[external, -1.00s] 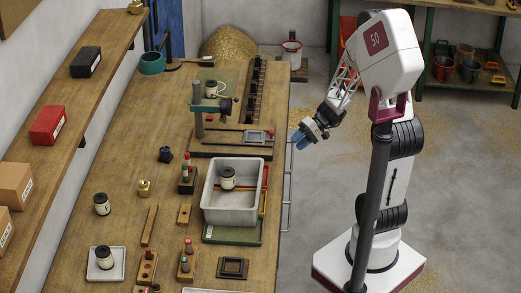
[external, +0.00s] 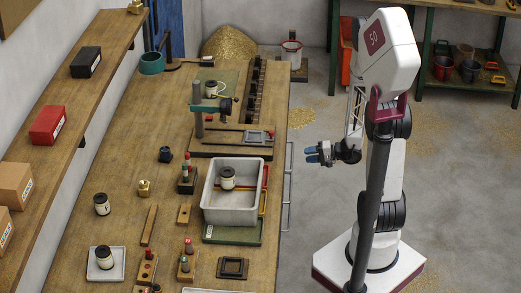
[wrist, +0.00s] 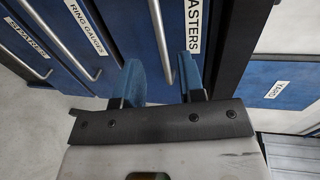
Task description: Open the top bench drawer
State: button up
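The bench drawers show as blue fronts with long metal bar handles in the wrist view. The drawer front with a label ending in "ASTERS" (wrist: 193,25) is nearest the dark bench edge and looks shut. Its bar handle (wrist: 161,42) runs down toward the gap between my fingers. My gripper (wrist: 160,82) is open with its two blue fingers apart; I cannot tell whether the handle is between them or beyond them. In the external view, my gripper (external: 311,154) is to the right of the bench, fingers pointing left toward it. Drawer handles (external: 288,185) show at the bench's side.
Drawers labelled "RING GAUGES" (wrist: 87,27) and "SPARES" (wrist: 27,37) lie to the left in the wrist view. Another blue panel (wrist: 270,85) is at the right. The bench top (external: 125,165) holds a white tray (external: 230,214) near its edge. The floor between bench and arm is clear.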

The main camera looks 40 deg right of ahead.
aim_at(292, 156)
jog(key=shift+w+a, duration=0.1)
dwell(0.4)
jog(key=shift+x, duration=3.75)
grip_shut()
